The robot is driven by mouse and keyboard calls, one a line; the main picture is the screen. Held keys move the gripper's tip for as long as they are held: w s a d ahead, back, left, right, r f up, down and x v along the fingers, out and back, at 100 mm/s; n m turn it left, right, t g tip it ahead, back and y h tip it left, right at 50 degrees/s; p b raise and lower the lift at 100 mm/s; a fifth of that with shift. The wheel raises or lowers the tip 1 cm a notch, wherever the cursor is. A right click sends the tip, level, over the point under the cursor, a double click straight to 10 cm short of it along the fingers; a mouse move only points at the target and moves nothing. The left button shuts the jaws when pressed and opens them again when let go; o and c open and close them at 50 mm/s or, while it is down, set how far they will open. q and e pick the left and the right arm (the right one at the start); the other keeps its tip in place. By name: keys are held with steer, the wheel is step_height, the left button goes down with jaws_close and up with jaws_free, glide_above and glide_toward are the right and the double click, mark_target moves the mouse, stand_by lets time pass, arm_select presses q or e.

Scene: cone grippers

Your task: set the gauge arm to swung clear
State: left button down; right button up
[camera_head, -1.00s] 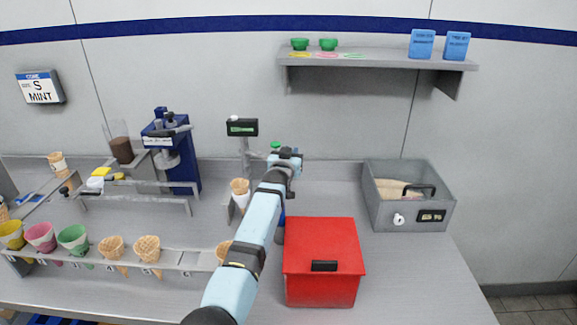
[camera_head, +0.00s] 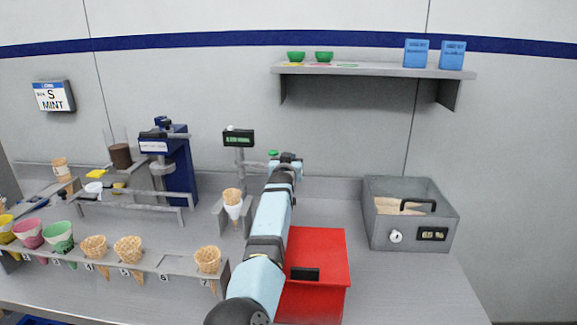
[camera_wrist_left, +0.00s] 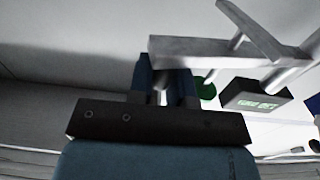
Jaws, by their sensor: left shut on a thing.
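The gauge stands at the middle of the counter, with a dark green-lit display (camera_head: 238,138) on a grey post. Its grey gauge arm (camera_wrist_left: 215,52) crosses the upper part of the left wrist view as a pale bar. My left gripper (camera_head: 288,160) is to the right of the post in the head view, near a green knob (camera_head: 273,153). In the left wrist view its two blue fingers (camera_wrist_left: 163,85) are shut on the bar's end. The exact grip is partly hidden. My right gripper is not in view.
A sleeved cone (camera_head: 233,205) stands in a holder below the display. A red box (camera_head: 318,255) sits beside my forearm, and a grey lidless-looking bin (camera_head: 412,235) stands at right. A cone rack (camera_head: 180,268) runs along the front left. A shelf (camera_head: 370,70) hangs above.

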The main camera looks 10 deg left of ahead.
arm_select(q)
steer(key=shift+a+r, duration=0.15)
steer(key=shift+a, duration=0.15)
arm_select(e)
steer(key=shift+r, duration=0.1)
